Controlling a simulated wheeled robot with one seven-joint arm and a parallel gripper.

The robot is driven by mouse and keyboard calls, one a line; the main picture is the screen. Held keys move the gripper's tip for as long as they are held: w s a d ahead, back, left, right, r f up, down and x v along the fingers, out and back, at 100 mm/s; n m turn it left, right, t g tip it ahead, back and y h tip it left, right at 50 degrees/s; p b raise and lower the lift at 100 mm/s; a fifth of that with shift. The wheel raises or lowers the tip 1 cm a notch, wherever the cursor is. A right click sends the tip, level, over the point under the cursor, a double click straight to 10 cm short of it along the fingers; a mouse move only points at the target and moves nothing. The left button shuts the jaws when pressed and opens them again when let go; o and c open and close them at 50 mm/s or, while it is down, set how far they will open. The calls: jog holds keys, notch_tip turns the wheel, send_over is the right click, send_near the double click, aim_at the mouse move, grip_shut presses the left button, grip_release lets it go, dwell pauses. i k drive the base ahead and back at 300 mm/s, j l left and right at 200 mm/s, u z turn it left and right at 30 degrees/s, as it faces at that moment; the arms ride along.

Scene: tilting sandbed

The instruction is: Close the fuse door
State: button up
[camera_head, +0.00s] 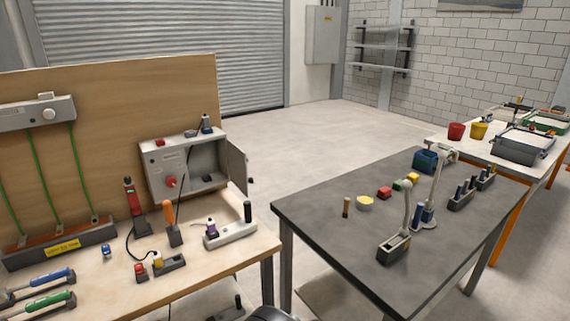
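The grey fuse box (152,176) stands at the back right of the wooden bench, against the brown board. Its door (237,169) is open, hinged on the box's right side and swung outward past the bench's right edge. A small dark knob shows on the door's outer edge.
The bench (207,267) holds a red-handled tool (133,194), an orange-handled tool (173,228) and a grey block (230,233) in front of the box. A dark table (330,238) stands to the right. A gap of floor separates bench and table.

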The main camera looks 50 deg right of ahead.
aim_at(237, 158)
jog(key=k+l, duration=0.2)
jog(key=l, duration=0.2)
jog(key=k+l, duration=0.2)
jog(key=l, duration=0.15)
jog(key=k+l, duration=0.2)
jog(key=l, duration=0.2)
jog(key=k+l, duration=0.2)
jog(key=l, duration=0.15)
jog(key=k+l, duration=0.2)
jog(key=l, duration=0.55)
jog(key=i+l, duration=0.1)
jog(key=l, duration=0.25)
jog(key=k+j, duration=0.3)
jog(key=j, duration=0.75)
jog(key=k+j, duration=0.15)
jog(key=j, duration=0.25)
jog(key=i+j, duration=0.4)
jog(key=j, duration=0.15)
jog(key=i+j, duration=0.35)
jog(key=j, duration=0.15)
jog(key=i+l, duration=0.15)
jog(key=i, duration=0.3)
jog(key=i+l, duration=0.15)
jog(key=i, duration=0.3)
jog(key=i+l, duration=0.4)
jog(key=l, duration=0.25)
jog(key=i+l, duration=0.2)
jog(key=l+u, duration=0.05)
jog(key=l, duration=0.05)
